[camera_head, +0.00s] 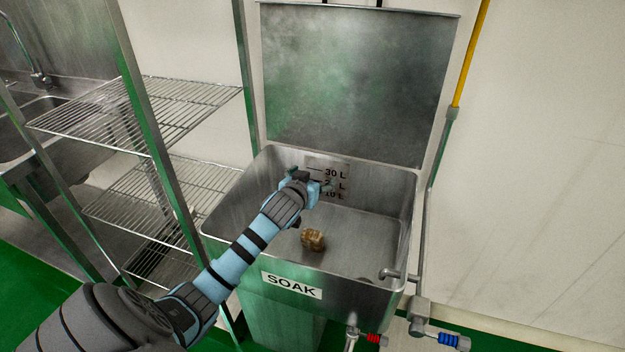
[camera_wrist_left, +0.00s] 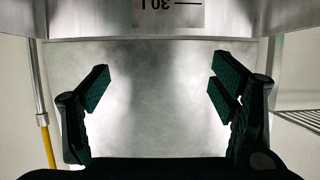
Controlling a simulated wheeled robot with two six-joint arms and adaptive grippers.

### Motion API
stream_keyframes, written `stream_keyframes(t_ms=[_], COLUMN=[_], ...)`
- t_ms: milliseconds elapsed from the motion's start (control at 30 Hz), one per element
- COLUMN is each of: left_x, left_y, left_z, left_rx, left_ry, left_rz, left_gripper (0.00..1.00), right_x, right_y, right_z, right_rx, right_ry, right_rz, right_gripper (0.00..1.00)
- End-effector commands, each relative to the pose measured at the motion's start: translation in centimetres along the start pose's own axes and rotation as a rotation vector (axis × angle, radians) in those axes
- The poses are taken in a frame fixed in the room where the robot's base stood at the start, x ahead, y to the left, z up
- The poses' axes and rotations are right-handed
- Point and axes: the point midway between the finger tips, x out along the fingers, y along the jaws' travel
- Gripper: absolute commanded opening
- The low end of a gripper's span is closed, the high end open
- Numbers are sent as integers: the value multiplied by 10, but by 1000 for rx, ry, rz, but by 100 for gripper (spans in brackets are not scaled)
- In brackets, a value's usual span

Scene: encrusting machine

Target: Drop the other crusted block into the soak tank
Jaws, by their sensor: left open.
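The soak tank (camera_head: 407,213) is an open steel basin with a "SOAK" label on its front and its lid (camera_head: 355,90) raised against the wall. One brown crusted block (camera_head: 313,240) lies on the tank floor, below and apart from my left gripper. My left gripper (camera_head: 318,183) is over the tank near its back wall, by the litre marks. In the left wrist view the fingers (camera_wrist_left: 158,88) are spread apart with nothing between them. No second block shows in either view. My right gripper is in neither view.
A wire shelf rack (camera_head: 150,110) stands left of the tank, with its visible shelves bare. A sink (camera_head: 40,105) is at the far left. A tap (camera_head: 400,274) reaches over the tank's right front rim. A yellow pipe (camera_head: 470,55) runs up the wall at right.

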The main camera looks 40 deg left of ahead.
Motion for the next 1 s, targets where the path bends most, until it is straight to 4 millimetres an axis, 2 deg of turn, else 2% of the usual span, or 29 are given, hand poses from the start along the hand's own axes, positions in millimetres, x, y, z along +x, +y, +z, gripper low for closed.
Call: stream_keyframes(t_ms=[133,233,500,633,767,1000], left_x=[-2,-13,-85,-110,-120,-120], left_y=[0,0,0,0,0,0], left_z=[0,1,1,0,1,0], left_rx=[0,3,5,4,1,0], left_ry=[-1,0,0,0,-1,-1], left_rz=[0,0,1,0,0,0], left_gripper=[79,79,79,79,79,79], right_x=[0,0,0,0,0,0], right_y=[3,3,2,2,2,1], right_z=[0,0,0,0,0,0], right_rx=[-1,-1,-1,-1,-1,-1], right_ry=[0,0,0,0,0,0], right_rz=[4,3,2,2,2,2], right_gripper=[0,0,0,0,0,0])
